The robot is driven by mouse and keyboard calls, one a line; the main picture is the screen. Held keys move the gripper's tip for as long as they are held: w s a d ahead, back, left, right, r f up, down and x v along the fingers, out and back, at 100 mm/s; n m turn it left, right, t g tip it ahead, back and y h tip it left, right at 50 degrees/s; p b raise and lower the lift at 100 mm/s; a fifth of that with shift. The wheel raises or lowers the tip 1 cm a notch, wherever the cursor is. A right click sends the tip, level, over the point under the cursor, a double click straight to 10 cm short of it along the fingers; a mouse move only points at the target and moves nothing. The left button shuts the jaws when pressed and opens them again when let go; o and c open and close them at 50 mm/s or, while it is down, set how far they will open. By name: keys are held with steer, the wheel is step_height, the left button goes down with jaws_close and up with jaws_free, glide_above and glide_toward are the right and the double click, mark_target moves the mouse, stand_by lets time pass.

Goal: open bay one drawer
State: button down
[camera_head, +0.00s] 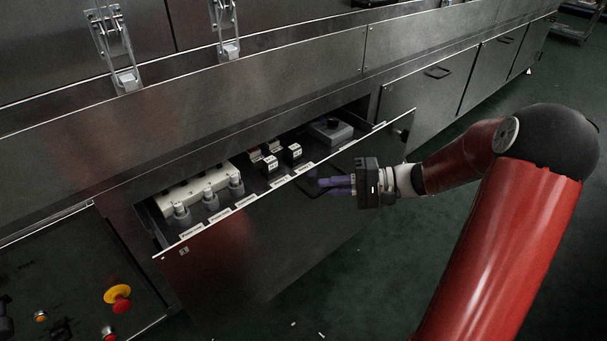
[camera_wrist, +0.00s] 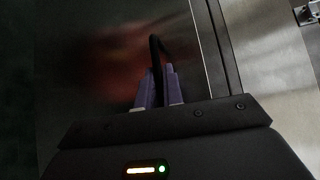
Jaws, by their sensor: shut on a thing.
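The bay one drawer (camera_head: 270,235) stands pulled out from the steel cabinet, so its inside shows along the top. Its front is dark, reflective metal with a row of small white labels on the upper edge. A dark bar handle (camera_head: 309,187) sits on the front, towards its right part. My gripper (camera_head: 325,183) is shut on this handle with its purple fingers. In the wrist view the black handle (camera_wrist: 155,55) rises from between the fingers (camera_wrist: 158,88). The part of the handle between the fingers is hidden.
A panel with a red and yellow button (camera_head: 118,296) is at lower left. Green floor is open at right.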

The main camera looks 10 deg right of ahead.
steer(key=s+d+p, duration=0.1)
steer(key=s+d, duration=0.8)
steer(key=s, duration=0.4)
steer(key=shift+s, duration=0.25)
steer(key=c, duration=1.8)
jaws_free()
steer(key=shift+d, duration=0.15)
steer(key=p+v, duration=0.1)
steer(key=v, duration=0.6)
steer(key=shift+d, duration=0.35)
steer(key=shift+a, duration=0.1)
